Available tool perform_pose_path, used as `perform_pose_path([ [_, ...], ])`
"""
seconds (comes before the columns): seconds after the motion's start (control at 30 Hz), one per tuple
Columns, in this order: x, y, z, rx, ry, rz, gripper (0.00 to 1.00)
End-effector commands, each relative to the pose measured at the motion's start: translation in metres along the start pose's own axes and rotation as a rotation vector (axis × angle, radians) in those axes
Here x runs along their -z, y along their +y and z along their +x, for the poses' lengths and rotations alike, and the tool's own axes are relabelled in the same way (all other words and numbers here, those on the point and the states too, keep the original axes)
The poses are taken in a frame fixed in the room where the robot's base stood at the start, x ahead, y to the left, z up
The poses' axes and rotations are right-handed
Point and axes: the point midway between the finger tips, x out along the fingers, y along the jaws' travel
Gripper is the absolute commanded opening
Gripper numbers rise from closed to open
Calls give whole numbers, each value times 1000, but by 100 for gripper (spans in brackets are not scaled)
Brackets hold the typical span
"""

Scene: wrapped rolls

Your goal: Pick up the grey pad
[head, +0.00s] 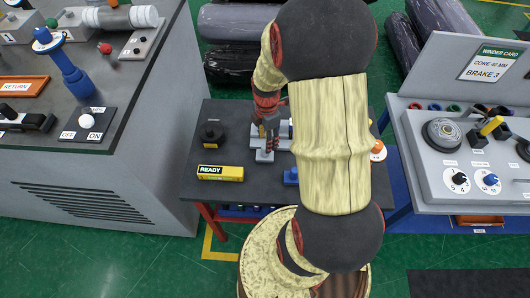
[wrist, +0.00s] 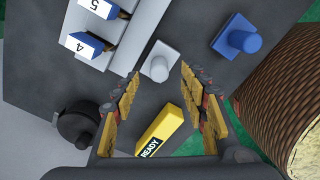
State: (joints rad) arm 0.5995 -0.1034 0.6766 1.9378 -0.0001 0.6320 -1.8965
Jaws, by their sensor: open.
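The grey pad (head: 264,156), a small light-grey block with an upright round peg, stands on the dark table. In the wrist view the grey pad (wrist: 158,66) shows just beyond and between the fingertips. My gripper (head: 268,143) points down over it with its fingers apart. In the wrist view my gripper (wrist: 160,80) has nothing between its yellow and black fingers. I cannot tell the exact height gap to the peg. My arm hides part of the table right of the pad in the head view.
A similar blue pad (wrist: 237,37) stands apart from the grey one. A yellow READY block (head: 220,173) and a black knobbed piece (head: 211,134) lie to the left. A light-grey rack (wrist: 125,35) with blue numbered tags is close beside the grey pad. The dark table (head: 235,115) has some bare room.

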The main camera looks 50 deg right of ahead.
Motion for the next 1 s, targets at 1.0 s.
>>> perform_pose_path([
  [1.0, 4, 2, 65, -1, 0, 2, 32],
])
